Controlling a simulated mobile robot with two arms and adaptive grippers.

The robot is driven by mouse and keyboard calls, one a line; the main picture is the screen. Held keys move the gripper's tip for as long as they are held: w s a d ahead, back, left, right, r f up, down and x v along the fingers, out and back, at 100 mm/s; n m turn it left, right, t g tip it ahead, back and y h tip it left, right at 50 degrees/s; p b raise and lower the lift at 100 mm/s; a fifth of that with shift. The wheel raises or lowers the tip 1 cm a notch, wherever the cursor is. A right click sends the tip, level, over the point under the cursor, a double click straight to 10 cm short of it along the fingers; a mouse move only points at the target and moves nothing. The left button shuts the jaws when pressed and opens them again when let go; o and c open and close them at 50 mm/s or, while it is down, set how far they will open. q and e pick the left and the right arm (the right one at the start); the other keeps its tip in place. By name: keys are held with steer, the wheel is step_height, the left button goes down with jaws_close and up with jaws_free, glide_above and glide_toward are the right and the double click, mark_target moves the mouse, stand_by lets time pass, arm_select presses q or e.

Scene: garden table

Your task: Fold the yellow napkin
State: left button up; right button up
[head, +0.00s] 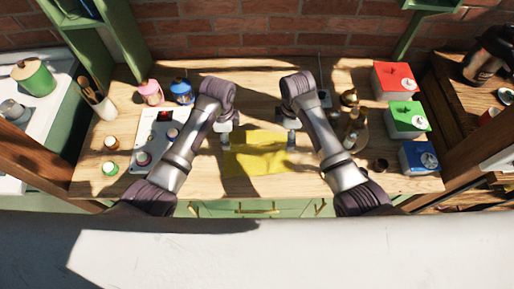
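The yellow napkin (255,160) lies on the wooden table (215,188), near the middle of its front part. It looks mostly spread out, with some creases and shadow across it. My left gripper (225,138) points down at the napkin's back left corner. My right gripper (291,140) points down at its back right side. Both grippers are small in the head view, and the fingers are partly hidden by my arms. I cannot tell whether either one touches or holds the cloth.
Red (396,80), green (407,119) and blue (417,157) boxes line the right side. Brass items (349,98) stand behind my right arm.

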steer(key=shift+r, duration=0.25)
step_height(320, 180, up, 12)
stand_by(0.6)
